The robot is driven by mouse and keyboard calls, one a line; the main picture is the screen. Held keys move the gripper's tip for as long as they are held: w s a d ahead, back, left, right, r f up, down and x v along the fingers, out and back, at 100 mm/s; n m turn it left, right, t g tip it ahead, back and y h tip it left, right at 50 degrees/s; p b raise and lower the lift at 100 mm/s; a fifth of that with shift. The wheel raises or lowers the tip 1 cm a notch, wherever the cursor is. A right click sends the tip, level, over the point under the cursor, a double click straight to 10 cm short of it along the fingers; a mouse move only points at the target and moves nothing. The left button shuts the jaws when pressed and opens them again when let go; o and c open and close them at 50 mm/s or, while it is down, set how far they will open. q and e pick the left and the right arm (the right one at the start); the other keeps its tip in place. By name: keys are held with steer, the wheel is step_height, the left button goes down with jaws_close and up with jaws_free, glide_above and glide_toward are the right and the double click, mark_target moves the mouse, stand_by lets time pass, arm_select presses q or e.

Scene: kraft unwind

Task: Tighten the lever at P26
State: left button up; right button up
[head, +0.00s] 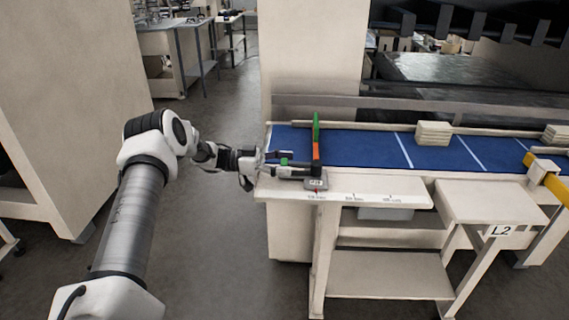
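A lever stands upright at the left end of the blue conveyor, with a green upper part (316,126) and an orange lower part (317,152). Below it is a small grey block with a label (317,184), too small to read surely. A dark clamp-like bar with a green piece (284,161) lies to the left of the lever. My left gripper (262,164) is at the left end of the table, beside this bar and left of the lever. Its fingers are small and blend with the bar, so I cannot tell whether they are open or touching it. My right gripper is not in view.
The blue belt (370,146) runs right, with a stack of pale sheets (433,133) on it. A side table marked L2 (480,204) and a yellow bar (545,177) are at the right. A large beige pillar (313,60) rises behind. The floor at left is clear.

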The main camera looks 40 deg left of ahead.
arm_select(q)
steer(key=v, duration=1.2)
